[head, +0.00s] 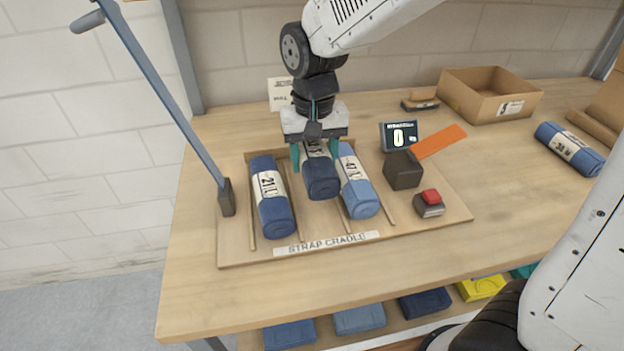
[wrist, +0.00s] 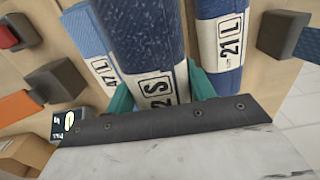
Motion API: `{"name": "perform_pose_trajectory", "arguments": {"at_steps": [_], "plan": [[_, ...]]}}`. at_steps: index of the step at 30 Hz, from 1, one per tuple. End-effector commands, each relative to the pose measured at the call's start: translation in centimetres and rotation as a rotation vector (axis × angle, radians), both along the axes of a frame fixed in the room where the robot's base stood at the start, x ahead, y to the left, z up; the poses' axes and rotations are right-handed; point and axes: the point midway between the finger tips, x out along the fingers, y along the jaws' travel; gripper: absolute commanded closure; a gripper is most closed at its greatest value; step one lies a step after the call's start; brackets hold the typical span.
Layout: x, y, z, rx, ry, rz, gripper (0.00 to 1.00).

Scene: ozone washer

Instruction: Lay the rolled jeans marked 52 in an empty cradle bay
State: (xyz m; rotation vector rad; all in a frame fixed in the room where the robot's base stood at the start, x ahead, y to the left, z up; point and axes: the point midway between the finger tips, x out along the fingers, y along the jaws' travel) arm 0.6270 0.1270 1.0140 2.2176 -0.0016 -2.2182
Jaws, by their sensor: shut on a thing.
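My gripper (head: 315,154) is shut on a dark blue jeans roll (head: 321,182), teal fingers on either side. The roll's label reads "2 S" in the wrist view (wrist: 155,88); its first digit is hidden. The roll is over the middle bay of the strap cradle (head: 400,231), lengthwise with the bays. I cannot tell whether it touches the cradle floor. A dark roll marked 21 L (head: 275,212) lies in the left bay. A lighter roll marked 47 L (head: 358,190) lies in the right bay, close beside the held roll.
A blue strap arm (head: 165,95) rises at the cradle's left. On its right stand a dark block (head: 403,170) with an orange lever (head: 438,141), a red button (head: 431,196) and a display reading 0 (head: 399,135). Another roll (head: 570,148) and a cardboard box (head: 490,94) are farther right.

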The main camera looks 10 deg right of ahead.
Motion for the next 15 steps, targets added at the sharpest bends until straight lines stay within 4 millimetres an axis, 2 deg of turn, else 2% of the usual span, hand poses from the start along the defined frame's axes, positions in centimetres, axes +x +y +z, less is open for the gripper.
{"name": "perform_pose_trajectory", "arguments": {"at_steps": [3, 10, 15], "plan": [[0.0, 0.1, -2.1, -0.001, 0.001, 0.002, 0.79], [0.0, 0.2, -3.9, -0.001, 0.001, 0.003, 0.79], [-0.1, 0.1, -6.4, -0.001, 0.003, 0.002, 0.79]]}}
